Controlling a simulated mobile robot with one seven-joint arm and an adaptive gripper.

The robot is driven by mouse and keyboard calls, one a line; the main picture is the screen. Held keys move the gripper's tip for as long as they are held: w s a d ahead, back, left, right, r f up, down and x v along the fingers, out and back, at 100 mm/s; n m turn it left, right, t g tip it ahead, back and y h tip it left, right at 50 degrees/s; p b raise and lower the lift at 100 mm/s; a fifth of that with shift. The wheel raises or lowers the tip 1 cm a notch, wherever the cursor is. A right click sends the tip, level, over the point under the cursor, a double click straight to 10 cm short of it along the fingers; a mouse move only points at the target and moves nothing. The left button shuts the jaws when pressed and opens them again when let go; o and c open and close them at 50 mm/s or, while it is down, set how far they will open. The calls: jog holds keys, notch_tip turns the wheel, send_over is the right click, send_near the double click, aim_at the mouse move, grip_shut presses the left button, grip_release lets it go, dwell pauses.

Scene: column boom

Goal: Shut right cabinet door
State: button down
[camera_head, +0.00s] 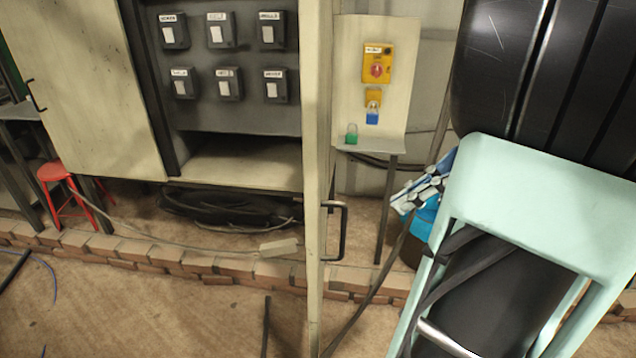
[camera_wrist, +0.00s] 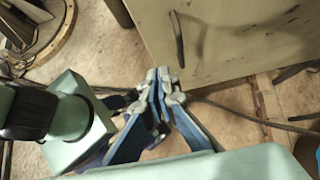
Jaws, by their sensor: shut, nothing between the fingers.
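The right cabinet door (camera_head: 313,150) stands open, seen almost edge-on in the head view, with its dark bar handle (camera_head: 343,232) on its right side. In the wrist view, a pale door panel (camera_wrist: 235,45) with a dark handle (camera_wrist: 177,38) fills the top right; it appears to be the same door. My gripper (camera_wrist: 165,76) is shut and empty, its fingertips by the panel's lower edge, just below the handle in the picture. I cannot tell whether they touch the door.
The cabinet's left door (camera_head: 80,80) is swung open. Labelled switch boxes (camera_head: 222,85) line the inside. A post with a red button box (camera_head: 377,66) and padlocks stands right of the door.

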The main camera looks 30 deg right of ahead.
jog(key=w+a+r+x, duration=0.1)
jog(key=a+r+x, duration=0.1)
jog(key=x, duration=1)
jog(key=shift+b, duration=0.3)
jog(key=shift+w+a+f, duration=0.1)
jog(key=shift+a+f, duration=0.05)
